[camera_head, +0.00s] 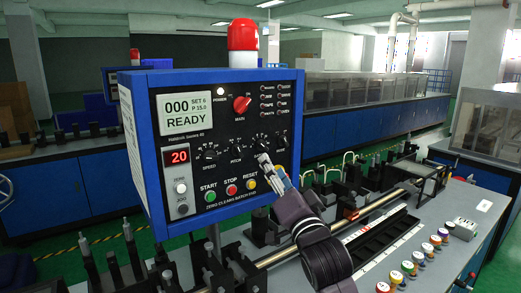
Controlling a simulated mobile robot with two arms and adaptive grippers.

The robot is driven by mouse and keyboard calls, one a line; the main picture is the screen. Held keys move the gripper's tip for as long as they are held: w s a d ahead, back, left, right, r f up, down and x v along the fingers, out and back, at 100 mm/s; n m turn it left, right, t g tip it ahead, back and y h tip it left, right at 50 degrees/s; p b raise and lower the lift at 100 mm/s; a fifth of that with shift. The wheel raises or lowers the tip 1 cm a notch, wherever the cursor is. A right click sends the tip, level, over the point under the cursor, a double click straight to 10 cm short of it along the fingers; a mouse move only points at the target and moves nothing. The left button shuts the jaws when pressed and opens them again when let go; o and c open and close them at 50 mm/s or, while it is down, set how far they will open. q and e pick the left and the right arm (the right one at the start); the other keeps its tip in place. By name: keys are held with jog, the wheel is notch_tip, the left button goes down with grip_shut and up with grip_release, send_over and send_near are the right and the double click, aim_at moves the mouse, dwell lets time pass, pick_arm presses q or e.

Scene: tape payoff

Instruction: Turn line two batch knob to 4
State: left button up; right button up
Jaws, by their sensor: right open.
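The blue-framed control box (146,150) stands at left centre, its black front panel carrying a row of small knobs. The speed knob (209,151) and the pitch knob (236,147) have readable labels. A third knob (262,140) and a fourth knob (283,137) are further right; I cannot read their labels or settings, so I cannot tell which is the batch knob. The screen (180,114) reads 000, SET 6, P 15.0, READY. My right gripper (266,163) is open, its fingertips just below the third knob; contact cannot be told. My left gripper is out of view.
Start (210,196), stop (231,190) and reset (250,184) buttons sit close to my right gripper. A red main switch (242,104) is above the knobs. A red beacon (243,36) tops the box.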

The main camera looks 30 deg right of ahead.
aim_at(264, 149)
jog(key=w+r+p, duration=0.1)
jog(key=w+r, duration=0.1)
jog(key=w, duration=0.1)
jog(key=shift+d+r+p, duration=0.2)
jog(key=shift+r+p, duration=0.1)
jog(key=shift+p, duration=0.1)
jog(key=shift+w+d+p, duration=0.2)
jog(key=shift+w+p, duration=0.15)
jog(key=shift+w, duration=0.9)
jog(key=shift+w+r, duration=0.15)
jog(key=shift+w, duration=0.15)
jog(key=c, duration=1.2)
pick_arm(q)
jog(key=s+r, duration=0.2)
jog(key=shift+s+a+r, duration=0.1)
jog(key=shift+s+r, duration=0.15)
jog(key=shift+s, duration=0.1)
pick_arm(e)
jog(key=shift+o, duration=0.2)
